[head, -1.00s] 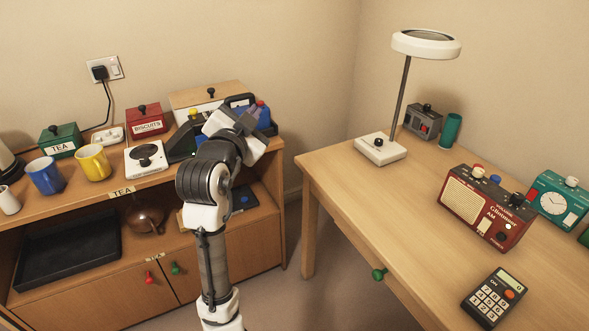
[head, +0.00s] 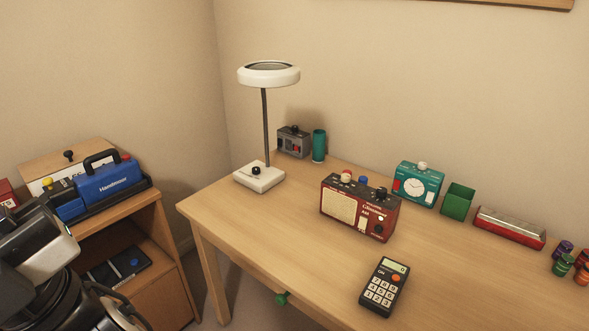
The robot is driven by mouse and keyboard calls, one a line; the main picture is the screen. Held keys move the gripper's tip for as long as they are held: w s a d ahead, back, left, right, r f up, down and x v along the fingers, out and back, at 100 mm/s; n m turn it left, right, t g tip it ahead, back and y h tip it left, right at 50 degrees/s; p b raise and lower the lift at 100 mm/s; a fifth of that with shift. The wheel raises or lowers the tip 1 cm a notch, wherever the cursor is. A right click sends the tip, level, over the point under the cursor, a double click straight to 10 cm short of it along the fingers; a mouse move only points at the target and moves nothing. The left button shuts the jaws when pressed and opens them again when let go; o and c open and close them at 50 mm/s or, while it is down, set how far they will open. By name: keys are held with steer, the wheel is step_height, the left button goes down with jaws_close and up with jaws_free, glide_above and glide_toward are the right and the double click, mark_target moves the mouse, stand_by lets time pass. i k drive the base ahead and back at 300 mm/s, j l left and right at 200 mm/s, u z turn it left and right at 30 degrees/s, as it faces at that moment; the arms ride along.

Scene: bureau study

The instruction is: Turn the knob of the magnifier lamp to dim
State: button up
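The magnifier lamp (head: 266,123) stands at the far left corner of the desk. It has a white ring head on a dark upright stem and a white square base (head: 264,181). A small black knob (head: 256,170) sits on top of the base; its pointer setting is too small to read. My arm is at the lower left edge of the head view, over by the low cabinet and well apart from the lamp. The fingertips of my gripper cannot be made out, so its opening cannot be told.
A red radio (head: 345,222), a calculator (head: 383,287), a grey box (head: 293,143), a teal cylinder (head: 319,146), a teal clock (head: 417,185), a green open box (head: 457,202) and a red case (head: 509,228) stand on the desk (head: 300,228). Bare desk lies in front of the lamp base.

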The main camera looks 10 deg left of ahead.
mark_target(256, 171)
steer(key=i+j+z, duration=0.1)
steer(key=j+z, duration=0.2)
steer(key=z, duration=0.2)
steer(key=j+z, duration=0.3)
steer(key=z, duration=0.2)
steer(key=j+z, duration=0.4)
steer(key=j, duration=1.2)
steer(key=k+j, duration=0.15)
steer(key=j, duration=0.4)
steer(key=z, duration=0.05)
